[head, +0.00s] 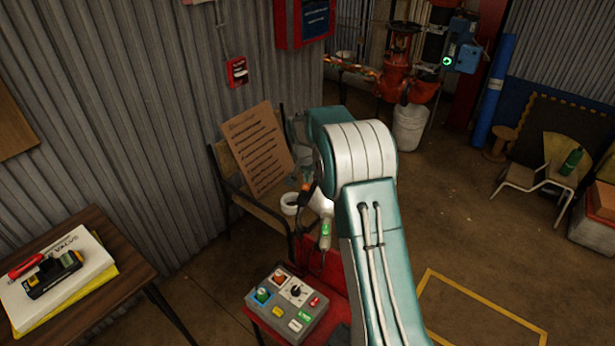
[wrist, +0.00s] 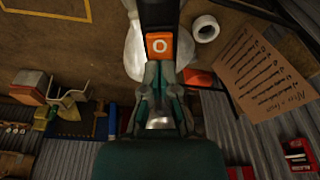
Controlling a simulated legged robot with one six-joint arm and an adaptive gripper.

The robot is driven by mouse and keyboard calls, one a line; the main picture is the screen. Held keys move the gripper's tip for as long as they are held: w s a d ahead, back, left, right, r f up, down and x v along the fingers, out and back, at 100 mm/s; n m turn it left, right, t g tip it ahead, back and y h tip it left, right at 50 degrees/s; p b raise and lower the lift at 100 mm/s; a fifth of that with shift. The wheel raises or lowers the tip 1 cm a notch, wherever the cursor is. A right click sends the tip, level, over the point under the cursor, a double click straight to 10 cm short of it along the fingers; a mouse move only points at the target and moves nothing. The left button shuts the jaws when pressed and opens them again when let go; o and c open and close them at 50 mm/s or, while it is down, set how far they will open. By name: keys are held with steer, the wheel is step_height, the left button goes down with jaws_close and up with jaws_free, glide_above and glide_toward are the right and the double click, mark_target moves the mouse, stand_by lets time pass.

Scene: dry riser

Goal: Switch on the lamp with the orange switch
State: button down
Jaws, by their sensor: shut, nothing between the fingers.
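An orange switch (wrist: 159,46) marked with a white ring shows in the wrist view, on a dark upright body (wrist: 158,14) with a pale rounded shape (wrist: 134,52) behind it. No glow shows there. My gripper (wrist: 160,84) is shut and empty, its fingertips just below the switch in the wrist view; I cannot tell if they touch it. In the head view my arm hides most of the gripper. A small orange part (head: 307,187) and a white shape (head: 322,203) show beside my arm.
A control box (head: 318,318) with several coloured knobs and buttons sits on a red surface (head: 340,280). A chair (head: 262,213) holds a written board (head: 258,150) and a white roll (head: 290,204). A wooden table (head: 125,255) stands left.

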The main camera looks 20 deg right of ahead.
steer(key=shift+f, duration=0.1)
steer(key=shift+d+f+g, duration=0.1)
steer(key=shift+f+g, duration=0.15)
steer(key=shift+g, duration=0.05)
steer(key=shift+s+a+f+y, duration=0.1)
steer(key=shift+s+a+y, duration=0.2)
steer(key=shift+s+a, duration=0.3)
step_height(320, 180, up, 12)
steer(key=shift+s+a+r, duration=0.2)
steer(key=shift+s+a, duration=0.15)
steer(key=shift+s, duration=0.05)
